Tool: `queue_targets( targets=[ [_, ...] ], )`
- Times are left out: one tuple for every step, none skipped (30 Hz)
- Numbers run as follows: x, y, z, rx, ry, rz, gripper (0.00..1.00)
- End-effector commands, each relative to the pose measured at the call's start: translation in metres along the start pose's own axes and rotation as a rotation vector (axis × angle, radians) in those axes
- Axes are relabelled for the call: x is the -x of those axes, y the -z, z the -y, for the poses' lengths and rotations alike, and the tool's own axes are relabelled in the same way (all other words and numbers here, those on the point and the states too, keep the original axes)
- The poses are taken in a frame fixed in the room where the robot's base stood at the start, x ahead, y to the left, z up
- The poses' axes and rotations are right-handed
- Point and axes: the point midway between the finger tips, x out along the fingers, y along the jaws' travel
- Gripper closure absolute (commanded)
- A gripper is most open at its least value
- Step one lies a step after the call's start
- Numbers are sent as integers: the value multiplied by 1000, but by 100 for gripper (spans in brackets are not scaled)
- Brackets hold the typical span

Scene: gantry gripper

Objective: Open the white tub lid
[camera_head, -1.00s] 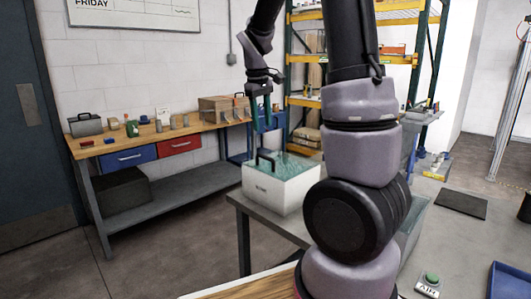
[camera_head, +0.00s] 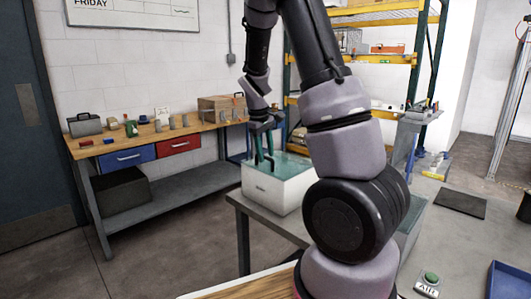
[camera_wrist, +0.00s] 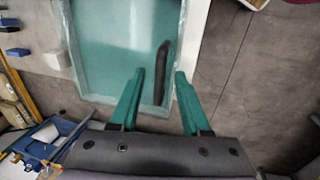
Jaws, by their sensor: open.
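The white tub (camera_head: 284,195) stands on a grey table, with a teal see-through lid (camera_head: 292,166) lying flat on top. In the wrist view the lid (camera_wrist: 105,50) fills the upper middle, inside the tub's white rim (camera_wrist: 193,42). A black bar handle (camera_wrist: 163,68) stands on the lid towards its right side. My gripper (camera_head: 264,160) is over the lid with its teal fingers pointing down. In the wrist view my gripper (camera_wrist: 160,75) is open, with the handle showing between its fingers. I cannot tell whether a finger touches it.
A workbench (camera_head: 175,136) with small blocks, boxes and drawers stands against the wall at left. A tall shelf rack (camera_head: 375,17) stands behind my arm. A green button box (camera_head: 429,281) is at the lower right. Open floor lies left of the tub's table.

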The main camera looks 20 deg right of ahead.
Motion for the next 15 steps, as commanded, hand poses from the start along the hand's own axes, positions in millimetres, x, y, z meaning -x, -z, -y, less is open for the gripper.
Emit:
queue_targets(
  targets=[
    [-1, 0, 0, 0, 0, 0, 53],
    [-1, 0, 0, 0, 0, 0, 53],
    [-1, 0, 0, 0, 0, -1, 53],
    [-1, 0, 0, -1, 0, -1, 53],
    [-1, 0, 0, -1, 0, -1, 53],
    [-1, 0, 0, -1, 0, -1, 53],
    [-1, 0, 0, -1, 0, -1, 53],
    [-1, 0, 0, -1, 0, -1, 61],
    [-1, 0, 0, -1, 0, -1, 76],
    [-1, 0, 0, -1, 0, -1, 88],
    [-1, 0, 0, -1, 0, 0, 99],
    [-1, 0, 0, -1, 0, -1, 100],
    [-1, 0, 0, -1, 0, -1, 100],
    [-1, 0, 0, -1, 0, -1, 100],
    [-1, 0, 0, -1, 0, -1, 100]
  ],
)
